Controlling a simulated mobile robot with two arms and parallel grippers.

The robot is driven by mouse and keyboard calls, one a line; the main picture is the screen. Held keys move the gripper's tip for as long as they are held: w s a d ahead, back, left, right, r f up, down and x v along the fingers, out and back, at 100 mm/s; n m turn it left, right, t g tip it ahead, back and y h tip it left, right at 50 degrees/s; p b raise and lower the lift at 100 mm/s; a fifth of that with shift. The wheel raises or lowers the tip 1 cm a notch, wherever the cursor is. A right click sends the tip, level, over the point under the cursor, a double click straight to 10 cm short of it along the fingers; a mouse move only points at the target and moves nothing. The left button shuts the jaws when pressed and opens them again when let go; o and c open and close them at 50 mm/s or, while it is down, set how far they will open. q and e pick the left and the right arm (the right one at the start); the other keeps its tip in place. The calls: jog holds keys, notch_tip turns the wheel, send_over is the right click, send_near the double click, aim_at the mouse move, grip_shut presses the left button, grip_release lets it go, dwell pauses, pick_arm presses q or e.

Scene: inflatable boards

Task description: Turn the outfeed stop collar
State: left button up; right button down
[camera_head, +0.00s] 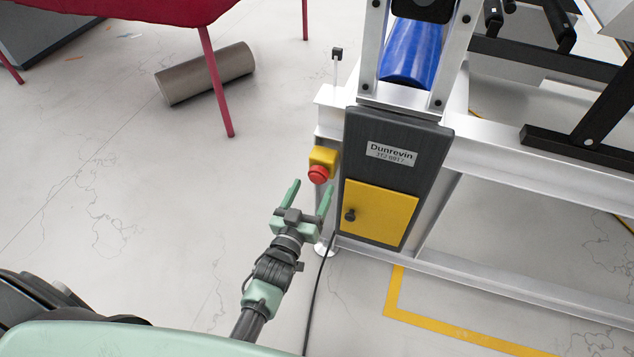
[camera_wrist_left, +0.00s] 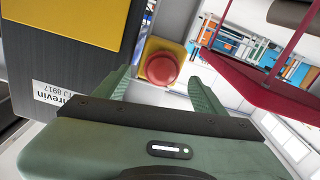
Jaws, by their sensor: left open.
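A round red stop knob (camera_head: 318,174) sits on a small yellow housing (camera_head: 323,157) at the left edge of the dark grey cabinet (camera_head: 398,165). No separate collar can be made out on it. My left gripper (camera_head: 309,187) is open and empty just in front of the knob, its two pale green fingers pointing towards it. In the left wrist view the red knob (camera_wrist_left: 162,68) shows between and beyond the fingertips (camera_wrist_left: 159,80), with its yellow housing behind. Whether a finger touches the knob cannot be told. My right gripper is not in view.
The cabinet has a yellow door (camera_head: 380,213) with a dark knob (camera_head: 350,215). A black cable (camera_head: 318,275) runs down past my left gripper. A white frame (camera_head: 500,165) extends right. A grey roll (camera_head: 205,74) lies near a red-legged table (camera_head: 216,85).

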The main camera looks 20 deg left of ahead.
aim_at(315, 181)
pick_arm(q)
jog(key=w, duration=0.3)
jog(key=shift+a+f, duration=0.15)
jog(key=shift+w, duration=0.55)
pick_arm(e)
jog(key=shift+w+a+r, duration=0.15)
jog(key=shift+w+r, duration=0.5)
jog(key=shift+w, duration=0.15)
